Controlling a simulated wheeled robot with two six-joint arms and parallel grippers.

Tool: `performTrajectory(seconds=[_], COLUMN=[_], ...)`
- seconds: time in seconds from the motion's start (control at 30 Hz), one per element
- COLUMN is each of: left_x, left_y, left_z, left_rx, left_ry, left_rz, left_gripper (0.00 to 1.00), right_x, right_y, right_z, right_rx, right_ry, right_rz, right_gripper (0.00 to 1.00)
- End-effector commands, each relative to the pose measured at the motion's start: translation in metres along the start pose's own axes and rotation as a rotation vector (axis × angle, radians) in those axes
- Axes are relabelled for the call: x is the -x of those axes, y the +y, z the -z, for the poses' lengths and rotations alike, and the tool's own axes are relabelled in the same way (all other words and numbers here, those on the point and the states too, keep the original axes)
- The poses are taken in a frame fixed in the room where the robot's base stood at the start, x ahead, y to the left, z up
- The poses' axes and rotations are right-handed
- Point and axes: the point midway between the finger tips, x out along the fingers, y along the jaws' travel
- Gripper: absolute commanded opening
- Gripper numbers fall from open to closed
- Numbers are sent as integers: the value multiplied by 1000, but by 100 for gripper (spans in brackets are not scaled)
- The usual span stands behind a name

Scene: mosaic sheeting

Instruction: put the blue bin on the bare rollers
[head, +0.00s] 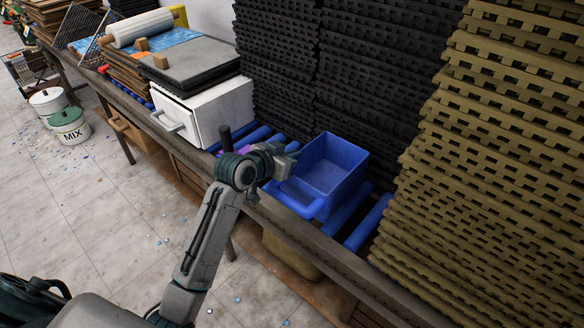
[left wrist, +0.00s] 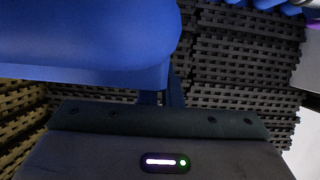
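The blue bin (head: 332,163) is upright and looks empty, with a lip or handle at its front. It is on or just over the blue rollers (head: 369,222); I cannot tell if it touches them. Bare rollers show to its right and more to its left. My left gripper (head: 284,163) is at the bin's left side, close to its wall. Its fingers are mostly hidden, so its opening and any hold are unclear. In the left wrist view the bin (left wrist: 85,35) fills the upper left, above the dark gripper body. My right gripper is out of view.
A white drawer box (head: 207,110) with grey sheets on top stands left of the rollers. Tall black mat stacks (head: 350,70) rise behind the bin. An olive mat stack (head: 490,150) stands close on the right. Buckets (head: 69,127) stand on the floor at left.

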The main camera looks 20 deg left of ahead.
Motion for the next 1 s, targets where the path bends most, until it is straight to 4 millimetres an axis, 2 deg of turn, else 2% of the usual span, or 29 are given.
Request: performTrajectory(seconds=[0.17, 0.33, 0.7, 0.73, 0.8, 1.0], left_x=[-5, -14, -16, -16, -16, -16], left_y=[0, 0, 0, -1, -1, -1], left_z=[-12, -33, -38, -39, -38, -38], left_rx=[1, 2, 0, -1, -1, -1], left_ry=[2, 2, 5, 2, 2, 2], left_rz=[0, 0, 1, 1, 1, 1], left_gripper=[0, 0, 0, 10, 24, 26], right_x=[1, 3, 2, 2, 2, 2], right_y=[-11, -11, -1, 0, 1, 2], right_z=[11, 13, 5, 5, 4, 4], right_rx=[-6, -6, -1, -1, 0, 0], right_ry=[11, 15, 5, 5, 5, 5], right_rz=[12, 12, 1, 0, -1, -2], right_gripper=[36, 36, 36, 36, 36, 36])
